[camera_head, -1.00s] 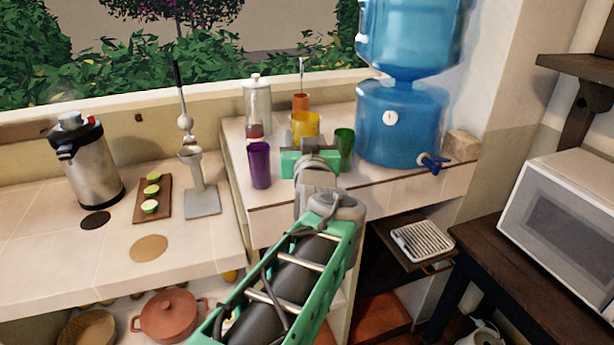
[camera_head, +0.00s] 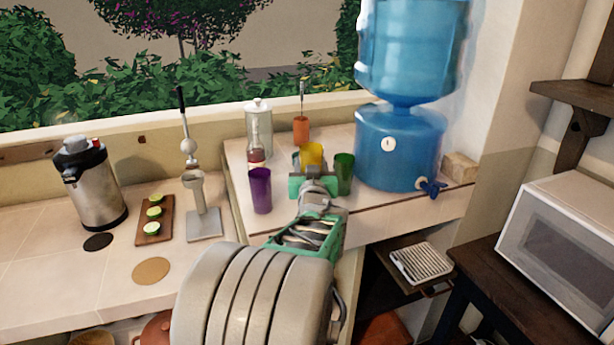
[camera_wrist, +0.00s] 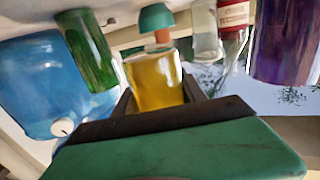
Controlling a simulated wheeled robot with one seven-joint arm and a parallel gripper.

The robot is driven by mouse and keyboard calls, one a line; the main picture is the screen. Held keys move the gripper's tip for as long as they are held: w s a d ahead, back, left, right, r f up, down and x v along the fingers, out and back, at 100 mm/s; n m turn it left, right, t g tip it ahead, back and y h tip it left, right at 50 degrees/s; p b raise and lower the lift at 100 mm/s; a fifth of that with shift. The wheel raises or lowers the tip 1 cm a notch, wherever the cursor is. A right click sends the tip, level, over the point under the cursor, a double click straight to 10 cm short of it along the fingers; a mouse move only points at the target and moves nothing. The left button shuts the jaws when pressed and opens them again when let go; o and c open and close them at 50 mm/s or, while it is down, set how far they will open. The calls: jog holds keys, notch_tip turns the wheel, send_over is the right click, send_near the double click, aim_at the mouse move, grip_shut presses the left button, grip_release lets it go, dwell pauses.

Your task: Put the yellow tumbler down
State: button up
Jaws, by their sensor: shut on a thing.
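The yellow tumbler (camera_head: 311,155) is between the fingers of my gripper (camera_head: 311,168), at the raised tiled counter. In the wrist view the yellow tumbler (camera_wrist: 154,80) shows between the dark fingers, and my gripper (camera_wrist: 160,108) is shut on it. The head view shows it between a purple tumbler (camera_head: 260,190) on the left and a green tumbler (camera_head: 344,174) on the right. My gripper hides its lower part in both views, so I cannot tell whether its base touches the counter.
A blue water dispenser (camera_head: 398,150) stands right of the green tumbler. A glass jar (camera_head: 259,128), a red-labelled bottle (camera_head: 256,157) and an orange holder (camera_head: 301,130) stand behind. A lower counter at left holds a steel flask (camera_head: 94,185) and a board (camera_head: 154,218) of lime pieces.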

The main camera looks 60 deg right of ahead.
jog(key=f, duration=0.2)
jog(key=w+d+f, duration=0.1)
jog(key=f, duration=0.1)
jog(key=w+d+f, duration=0.1)
jog(key=f, duration=0.1)
jog(key=shift+d, duration=0.2)
jog(key=shift+a, duration=0.1)
jog(key=shift+f+b, duration=0.3)
jog(key=o, duration=1.5)
jog(key=shift+r+p, duration=0.15)
jog(key=shift+p, duration=0.3)
